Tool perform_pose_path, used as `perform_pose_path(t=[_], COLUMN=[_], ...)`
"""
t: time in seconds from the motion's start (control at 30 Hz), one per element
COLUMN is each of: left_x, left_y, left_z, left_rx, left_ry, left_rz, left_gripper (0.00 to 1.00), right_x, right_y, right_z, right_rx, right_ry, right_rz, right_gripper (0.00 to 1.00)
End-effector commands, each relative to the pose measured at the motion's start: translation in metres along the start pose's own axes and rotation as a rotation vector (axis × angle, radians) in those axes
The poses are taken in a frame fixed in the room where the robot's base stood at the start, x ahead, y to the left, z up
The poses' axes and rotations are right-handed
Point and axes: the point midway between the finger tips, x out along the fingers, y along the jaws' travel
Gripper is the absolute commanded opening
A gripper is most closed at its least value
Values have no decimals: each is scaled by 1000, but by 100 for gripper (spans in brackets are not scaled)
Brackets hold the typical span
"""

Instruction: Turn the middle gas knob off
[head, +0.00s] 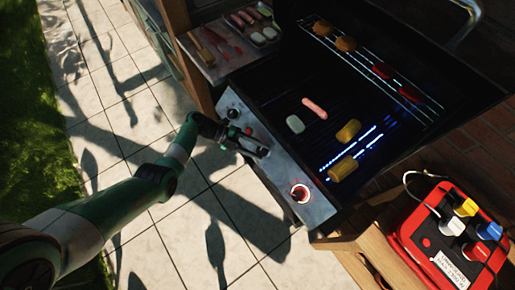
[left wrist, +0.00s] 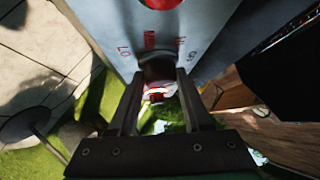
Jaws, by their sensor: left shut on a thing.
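The grill's slanted metal control panel (head: 280,172) carries a row of knobs. My left gripper (head: 262,151) reaches it from the left, over the middle of the panel. In the left wrist view, its two fingers (left wrist: 160,75) are closed on the sides of a dark knob, the middle gas knob (left wrist: 158,65). Red lettering and marks show on the panel beside it. The gripper mostly hides this knob in the head view. A lower knob (head: 299,193) has a glowing red ring. A dark upper knob (head: 232,113) shows near my wrist. My right gripper is not seen.
The grill grate holds a sausage (head: 314,108), corn pieces (head: 342,168) and other food. A food tray (head: 202,57) is at the upper left. Open paving lies left of the grill.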

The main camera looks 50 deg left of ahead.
Motion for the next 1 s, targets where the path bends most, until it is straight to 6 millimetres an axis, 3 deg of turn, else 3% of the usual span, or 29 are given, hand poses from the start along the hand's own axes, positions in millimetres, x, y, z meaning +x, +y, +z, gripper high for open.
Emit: perform_pose_path(t=[0.37,0.9,0.93,1.0], left_x=[0,0,0,0], left_y=[-3,-2,-2,-2], left_z=[0,0,0,0], left_rx=[128,147,147,147], left_ry=[11,14,14,14], left_rz=[124,144,144,144], left_gripper=[0,0,51,63], right_x=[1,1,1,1], right_y=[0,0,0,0], right_z=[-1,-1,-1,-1], right_rx=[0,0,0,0], right_ry=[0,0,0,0], right_rz=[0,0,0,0], right_gripper=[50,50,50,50])
